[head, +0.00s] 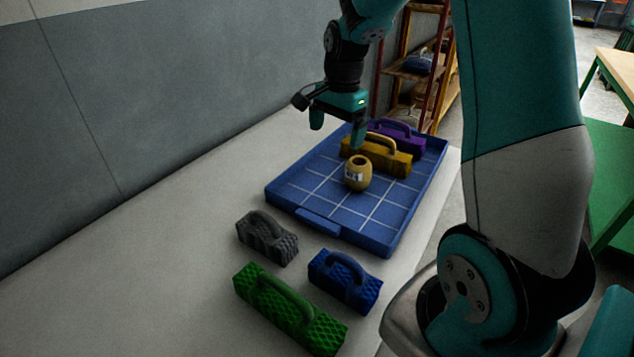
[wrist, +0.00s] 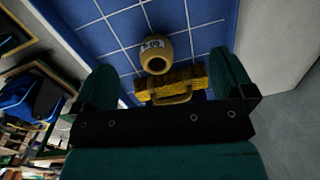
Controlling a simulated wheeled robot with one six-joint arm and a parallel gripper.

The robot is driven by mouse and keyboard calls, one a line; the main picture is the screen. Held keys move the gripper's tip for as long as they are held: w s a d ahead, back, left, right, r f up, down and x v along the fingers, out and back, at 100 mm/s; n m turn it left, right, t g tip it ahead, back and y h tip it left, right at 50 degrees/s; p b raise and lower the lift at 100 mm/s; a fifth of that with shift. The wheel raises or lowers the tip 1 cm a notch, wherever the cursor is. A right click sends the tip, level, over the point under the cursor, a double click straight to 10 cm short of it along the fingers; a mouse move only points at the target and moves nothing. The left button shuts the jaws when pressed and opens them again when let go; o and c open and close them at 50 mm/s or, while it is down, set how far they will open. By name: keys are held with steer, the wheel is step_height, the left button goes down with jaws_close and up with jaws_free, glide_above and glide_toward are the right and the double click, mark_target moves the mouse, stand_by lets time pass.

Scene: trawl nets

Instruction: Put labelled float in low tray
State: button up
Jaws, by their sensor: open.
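The labelled float (head: 358,173) is a rounded yellow piece with a dark hole on top and a white label. It sits in the low blue tray (head: 288,202), which has a white grid on its floor. In the wrist view the float (wrist: 155,53) shows with its label beyond the yellow handled block. My gripper (head: 336,132) is open and empty, above the tray's far left part and apart from the float. Its two fingers (wrist: 162,82) frame the yellow block in the wrist view, with no contact visible.
A yellow handled block (head: 392,156) and a purple one (head: 405,136) stand at the tray's far end. Grey (head: 267,238), blue (head: 345,281) and green (head: 288,310) handled blocks stand on the table in front. The wall borders the table's left side. The tray's near half is clear.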

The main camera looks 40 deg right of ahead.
steer(key=s+a+r+n+y, duration=0.1)
steer(key=s+a+r+n, duration=0.2)
steer(key=a+n, duration=0.35)
steer(key=s+a+r+n, duration=0.2)
steer(key=s+a+n, duration=0.15)
steer(key=a, duration=0.55)
steer(key=s+a+r+n+y, duration=0.1)
steer(key=s+a+n, duration=0.4)
steer(key=s, duration=0.3)
steer(key=s+a+r+n+y, duration=0.1)
steer(key=s+a+n, duration=0.5)
steer(key=s+n, duration=0.1)
steer(key=shift+s+r+n+g+y, duration=0.3)
steer(key=shift+s, duration=0.35)
